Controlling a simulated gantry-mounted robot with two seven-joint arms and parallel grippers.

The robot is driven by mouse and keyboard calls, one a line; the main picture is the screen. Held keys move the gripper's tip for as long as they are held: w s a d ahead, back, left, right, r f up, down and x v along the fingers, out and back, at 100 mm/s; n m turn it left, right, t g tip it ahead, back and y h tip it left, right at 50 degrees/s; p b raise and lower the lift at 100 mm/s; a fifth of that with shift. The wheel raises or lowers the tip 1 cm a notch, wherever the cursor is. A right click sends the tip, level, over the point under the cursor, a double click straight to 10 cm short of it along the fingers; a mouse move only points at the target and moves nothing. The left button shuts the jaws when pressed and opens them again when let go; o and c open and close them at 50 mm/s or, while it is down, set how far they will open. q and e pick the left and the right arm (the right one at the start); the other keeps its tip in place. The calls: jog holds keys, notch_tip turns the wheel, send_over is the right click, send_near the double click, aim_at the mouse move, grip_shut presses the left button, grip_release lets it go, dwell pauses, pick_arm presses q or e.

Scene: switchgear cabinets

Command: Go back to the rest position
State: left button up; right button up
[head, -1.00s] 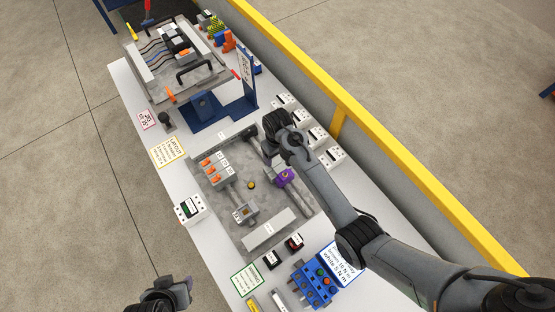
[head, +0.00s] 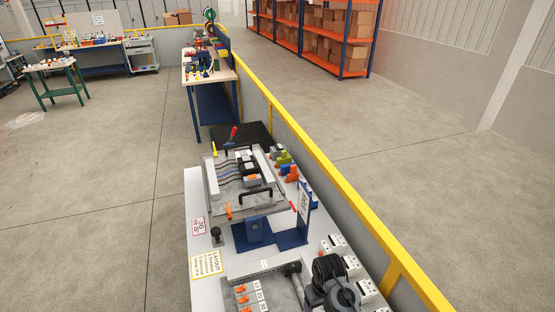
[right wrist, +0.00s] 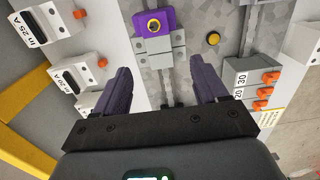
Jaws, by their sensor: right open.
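My right gripper (right wrist: 163,88) is open in the right wrist view, with its dark purple fingers apart and nothing between them. Beyond the fingertips, a purple block (right wrist: 153,22) with a brass-coloured socket sits by a grey terminal block on the rail (right wrist: 167,75). The fingers are apart from the purple block. In the head view, a dark part of my right arm (head: 338,285) shows at the bottom edge over the bench, and its fingers cannot be seen there. My left gripper is in no current view.
The grey mounting plate (head: 280,265) has orange-levered terminals (head: 241,299). White breakers (head: 352,266) line the bench's right side. A blue stand (head: 253,232) and a wired panel (head: 222,198) stand farther back. A yellow rail (head: 335,205) runs along the right.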

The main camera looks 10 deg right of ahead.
jog(key=s+d+f, duration=0.1)
jog(key=s+f, duration=0.2)
jog(key=s, duration=0.2)
jog(key=s+f+g+p, duration=0.1)
jog(key=s+f, duration=0.2)
jog(key=s, duration=0.2)
jog(key=s+d+f+g+p, duration=0.1)
jog(key=s+f, duration=0.2)
jog(key=s, duration=0.2)
jog(key=shift+s+d+f, duration=0.1)
jog(key=shift+s+d, duration=0.15)
jog(key=shift+d, duration=0.1)
jog(key=s+d+r+p, duration=0.2)
jog(key=s, duration=0.9)
jog(key=s+r+t, duration=0.2)
jog(key=s+r, duration=0.2)
jog(key=r, duration=0.4)
jog(key=w+r+t, duration=0.4)
jog(key=r, duration=0.6)
jog(key=shift+p, duration=0.35)
